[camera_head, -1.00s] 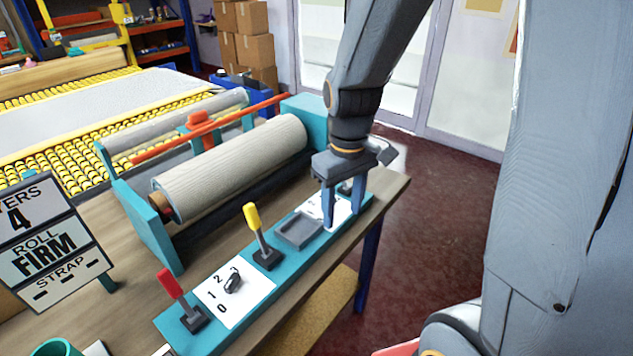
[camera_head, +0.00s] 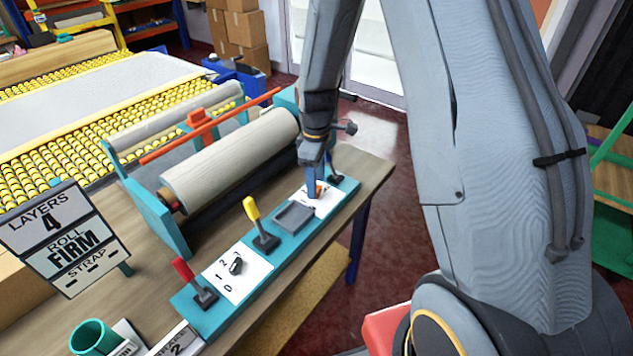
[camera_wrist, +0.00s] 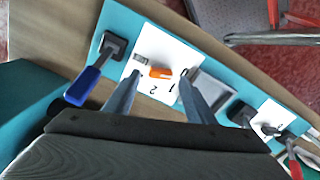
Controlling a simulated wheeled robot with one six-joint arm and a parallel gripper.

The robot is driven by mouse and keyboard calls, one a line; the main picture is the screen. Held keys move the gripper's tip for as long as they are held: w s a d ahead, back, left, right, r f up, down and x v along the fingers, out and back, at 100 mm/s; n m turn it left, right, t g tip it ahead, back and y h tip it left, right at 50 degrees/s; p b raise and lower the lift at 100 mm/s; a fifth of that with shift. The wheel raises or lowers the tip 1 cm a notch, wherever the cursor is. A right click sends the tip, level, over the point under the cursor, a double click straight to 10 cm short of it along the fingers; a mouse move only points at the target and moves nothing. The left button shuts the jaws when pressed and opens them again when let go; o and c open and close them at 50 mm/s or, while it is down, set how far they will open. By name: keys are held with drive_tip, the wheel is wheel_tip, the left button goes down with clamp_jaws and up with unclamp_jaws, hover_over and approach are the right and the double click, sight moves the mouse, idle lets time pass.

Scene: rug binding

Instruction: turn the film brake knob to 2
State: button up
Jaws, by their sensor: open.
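An orange knob (camera_wrist: 160,73) sits on a white plate (camera_wrist: 172,55) marked 1 and 2, at the far end of the teal panel. In the head view only a bit of this orange knob (camera_head: 319,188) shows beside my gripper (camera_head: 314,192). In the wrist view my gripper (camera_wrist: 159,78) is open, its fingers on either side of the orange knob; contact cannot be told. A second, black knob (camera_head: 236,265) sits on a white plate (camera_head: 250,284) marked 0, 1, 2 near the panel's other end. I see no film brake name on either.
A red lever (camera_head: 194,280), a yellow lever (camera_head: 257,220) and a blue lever (camera_wrist: 86,84) stand on the panel. A grey tray (camera_head: 294,217) lies beside the orange knob's plate. A rug roll (camera_head: 232,158) lies behind. A sign (camera_head: 65,240) reads layers 4, roll firm.

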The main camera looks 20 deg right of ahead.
drive_tip(key=shift+f, duration=0.75)
drive_tip(key=c, duration=1)
drive_tip(key=shift+c, duration=0.2)
